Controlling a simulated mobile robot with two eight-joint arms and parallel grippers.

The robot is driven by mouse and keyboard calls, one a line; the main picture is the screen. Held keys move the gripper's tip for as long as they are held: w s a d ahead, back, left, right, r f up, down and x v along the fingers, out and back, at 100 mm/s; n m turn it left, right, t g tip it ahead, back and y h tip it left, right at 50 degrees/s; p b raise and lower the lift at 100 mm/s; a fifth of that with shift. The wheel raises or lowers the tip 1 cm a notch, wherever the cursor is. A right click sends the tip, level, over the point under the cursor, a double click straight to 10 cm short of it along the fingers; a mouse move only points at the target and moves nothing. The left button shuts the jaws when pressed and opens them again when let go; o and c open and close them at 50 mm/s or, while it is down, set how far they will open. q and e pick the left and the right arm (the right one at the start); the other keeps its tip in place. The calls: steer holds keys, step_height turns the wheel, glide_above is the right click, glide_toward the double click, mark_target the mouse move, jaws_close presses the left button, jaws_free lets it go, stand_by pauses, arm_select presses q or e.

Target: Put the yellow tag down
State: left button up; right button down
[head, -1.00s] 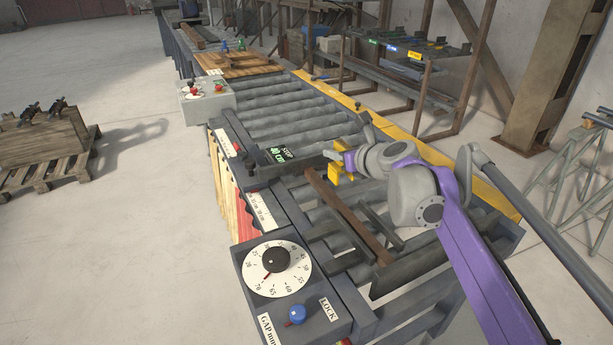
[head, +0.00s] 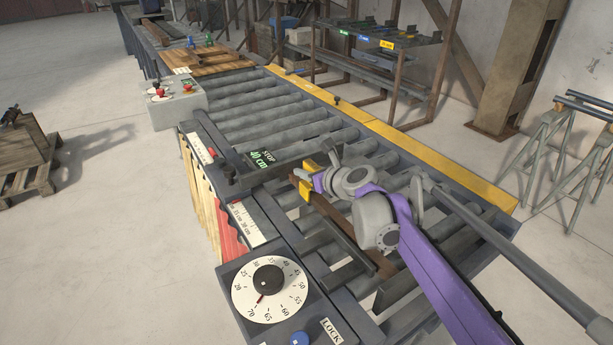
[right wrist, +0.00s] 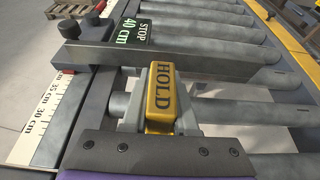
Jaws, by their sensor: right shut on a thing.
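The yellow tag (right wrist: 162,92) reads HOLD and sits between the fingers of my right gripper (right wrist: 160,110). In the head view the yellow tag (head: 304,187) shows in part at the end of my right gripper (head: 307,178), over the roller table beside the stop. The gripper is shut on the tag. The tag lies just on my side of the grey stop bar (right wrist: 190,63) in the wrist view; I cannot tell whether it touches anything below. My left gripper is not in view.
A green STOP 40 cm label (head: 262,158) is at the stop bar. A brown bar (head: 345,228) lies along the rollers (head: 275,115). A dial box (head: 269,290) stands at the near left. A yellow rail (head: 430,160) runs along the far right side.

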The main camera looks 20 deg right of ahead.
steer(key=shift+f, duration=0.55)
steer(key=shift+f, duration=0.1)
steer(key=shift+f+b, duration=0.35)
steer(key=shift+f, duration=0.15)
steer(key=c, duration=0.7)
jaws_free()
steer(key=shift+r+p, duration=0.35)
steer(key=shift+r, duration=0.25)
steer(key=p+v, duration=0.1)
steer(key=v, duration=1.1)
steer(key=shift+s, duration=0.1)
